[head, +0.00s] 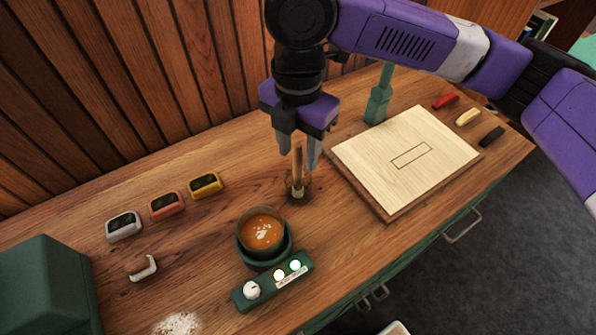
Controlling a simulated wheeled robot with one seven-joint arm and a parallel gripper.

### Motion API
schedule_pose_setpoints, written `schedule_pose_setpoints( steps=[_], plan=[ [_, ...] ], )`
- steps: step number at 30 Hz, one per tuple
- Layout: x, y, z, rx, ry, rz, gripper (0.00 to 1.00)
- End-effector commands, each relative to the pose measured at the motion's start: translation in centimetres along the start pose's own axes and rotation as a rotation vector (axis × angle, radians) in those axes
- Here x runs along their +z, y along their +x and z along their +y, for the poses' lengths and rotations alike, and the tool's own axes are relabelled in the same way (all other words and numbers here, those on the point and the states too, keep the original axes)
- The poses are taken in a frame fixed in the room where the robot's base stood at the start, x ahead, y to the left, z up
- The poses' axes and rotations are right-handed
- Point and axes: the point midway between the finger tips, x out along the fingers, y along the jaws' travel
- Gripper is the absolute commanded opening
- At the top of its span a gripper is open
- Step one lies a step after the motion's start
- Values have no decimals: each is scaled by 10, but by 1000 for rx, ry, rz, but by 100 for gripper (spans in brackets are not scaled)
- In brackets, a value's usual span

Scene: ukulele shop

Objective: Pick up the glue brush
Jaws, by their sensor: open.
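The glue brush (298,170) stands upright on the wooden bench, its wooden handle pointing up and its lower end in a small dark round holder (298,188). My gripper (299,158) points down right over it, with its two grey fingers apart. The top of the handle shows between the fingertips. I cannot tell whether either finger touches the handle. The brush's bristles are hidden or too small to make out.
A pot of orange-brown glue (263,233) stands just in front, with a green control box (273,281) beside it. A pale wooden panel (385,150) lies to the right, a green post (377,104) behind it. Small coloured timers (167,204) sit left.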

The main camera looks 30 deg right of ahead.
Motion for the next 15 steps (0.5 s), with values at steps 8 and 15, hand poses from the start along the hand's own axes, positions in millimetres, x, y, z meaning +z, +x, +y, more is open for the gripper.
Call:
schedule_pose_setpoints(
  steps=[8, 15],
  plan=[
    [0, 21, 0, 2, 0, 1, 43],
    [0, 21, 0, 2, 0, 1, 29]
  ],
)
